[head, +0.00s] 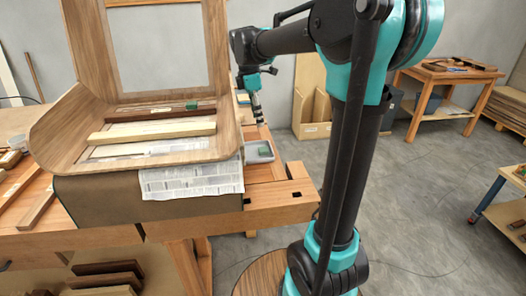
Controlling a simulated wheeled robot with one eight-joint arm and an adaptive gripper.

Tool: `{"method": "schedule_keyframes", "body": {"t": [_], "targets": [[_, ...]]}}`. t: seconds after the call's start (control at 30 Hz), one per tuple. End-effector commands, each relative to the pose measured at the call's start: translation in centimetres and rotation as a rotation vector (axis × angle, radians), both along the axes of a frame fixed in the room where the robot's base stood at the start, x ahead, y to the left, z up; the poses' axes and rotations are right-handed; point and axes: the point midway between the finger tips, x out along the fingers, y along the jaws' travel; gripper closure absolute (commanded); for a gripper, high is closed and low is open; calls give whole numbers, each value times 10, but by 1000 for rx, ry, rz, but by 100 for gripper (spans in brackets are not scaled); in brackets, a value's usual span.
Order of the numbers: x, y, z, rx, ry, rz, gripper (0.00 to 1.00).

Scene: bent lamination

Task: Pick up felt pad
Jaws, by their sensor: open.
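A small green block or pad (265,149), possibly the felt pad, lies in a small grey tray (250,159) on the workbench, just right of the bent wooden piece. Another small green item (191,106) lies inside the bent piece by the dark strip; it is too small to identify. My gripper (259,122) points down behind and above the grey tray, apart from the green pad. It is open, and nothing shows between its fingers, though they are small in this view.
The bent wooden piece (52,130) stands on the bench over a dark form and printed paper (190,181). A pale wooden bar (150,133) lies across it.

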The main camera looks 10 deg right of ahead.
Motion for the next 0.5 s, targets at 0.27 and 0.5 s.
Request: {"method": "schedule_keyframes", "body": {"t": [0.27, 0.5], "targets": [[1, -8, -54, 0, 0, -1, 45], [1, -12, -76, 0, 0, 0, 45]]}}
